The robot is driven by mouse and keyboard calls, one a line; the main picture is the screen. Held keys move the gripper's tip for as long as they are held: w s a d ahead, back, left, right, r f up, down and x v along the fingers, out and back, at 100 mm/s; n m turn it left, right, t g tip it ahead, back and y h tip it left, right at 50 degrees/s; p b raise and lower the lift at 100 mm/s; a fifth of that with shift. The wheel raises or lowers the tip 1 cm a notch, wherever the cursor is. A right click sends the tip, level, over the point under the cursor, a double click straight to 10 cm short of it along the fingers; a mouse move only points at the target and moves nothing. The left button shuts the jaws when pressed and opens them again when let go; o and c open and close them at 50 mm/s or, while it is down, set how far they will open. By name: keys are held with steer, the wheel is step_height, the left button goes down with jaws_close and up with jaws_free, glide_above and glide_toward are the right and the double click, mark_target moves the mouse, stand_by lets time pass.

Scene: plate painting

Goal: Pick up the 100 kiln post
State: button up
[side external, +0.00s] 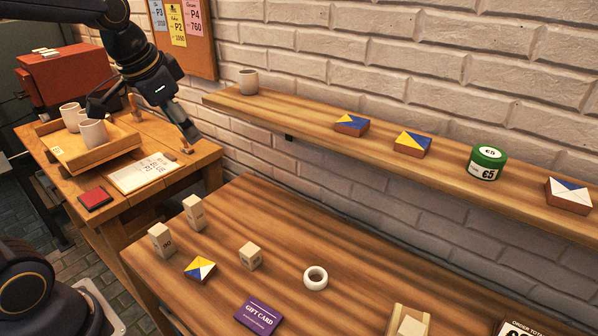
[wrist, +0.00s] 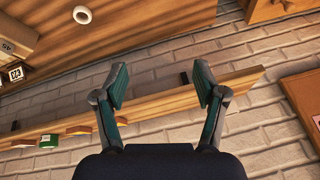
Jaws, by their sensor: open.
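Three pale kiln posts stand on the near wooden table in the side external view. A tall one stands at the front left (side external: 161,240) with a mark that looks like 90. Another tall one stands behind it (side external: 194,212), its number too small to read. A shorter one (side external: 250,256) stands to their right. I cannot tell for sure which is the 100 post. My gripper (side external: 143,124) is open and empty, high above the left bench, away from the posts. Its spread fingers show in the wrist view (wrist: 161,88).
A blue, yellow and white tile (side external: 200,269), a white ring (side external: 315,278) and a purple gift card (side external: 258,313) lie near the posts. A wall shelf (side external: 300,114) holds a cup, tiles and a green tin. A tray with cups (side external: 85,150) sits on the left bench.

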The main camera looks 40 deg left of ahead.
steer(key=w+a+f+g, duration=0.2)
steer(key=w+a+f, duration=0.4)
steer(key=a, duration=0.1)
steer(key=n+g+h, duration=0.1)
steer(key=n+g, duration=0.2)
glide_above(191, 201)
step_height(191, 201, down, 13)
step_height(191, 201, down, 10)
steer(key=shift+f, duration=0.1)
step_height(191, 201, down, 6)
steer(key=shift+w+r, duration=0.15)
steer(key=shift+r, duration=0.05)
steer(key=shift+c, duration=0.2)
steer(key=shift+a, duration=0.1)
jaws_close()
